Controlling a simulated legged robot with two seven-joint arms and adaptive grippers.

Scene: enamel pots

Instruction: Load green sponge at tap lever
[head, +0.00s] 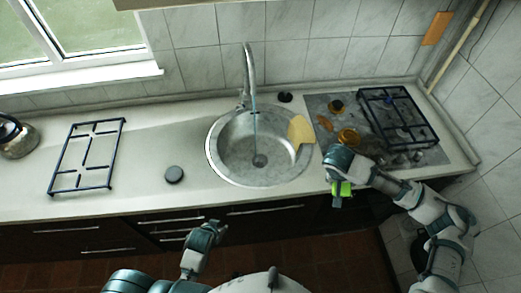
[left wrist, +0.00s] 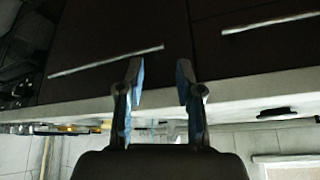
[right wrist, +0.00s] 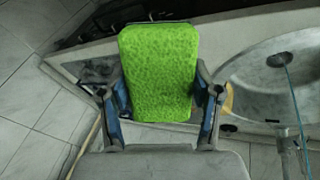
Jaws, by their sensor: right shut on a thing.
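The green sponge (head: 341,188) is held by my right gripper (head: 339,178) at the counter's front edge, right of the sink. In the right wrist view the sponge (right wrist: 158,70) fills the space between the two fingers. The tap (head: 250,70) stands behind the sink, with a thin blue stream falling from it into the basin. Its lever (head: 243,94) appears to be the small part at the tap base; it is too small to see clearly. My left gripper (head: 212,228) is in front of the cabinets, away from the tap. Its fingers (left wrist: 160,85) are apart and empty.
The round sink (head: 215,160) holds a yellow cloth-like piece (head: 300,130) on its right rim. A stove grate (head: 395,115) and amber jar (head: 348,137) are to the right.

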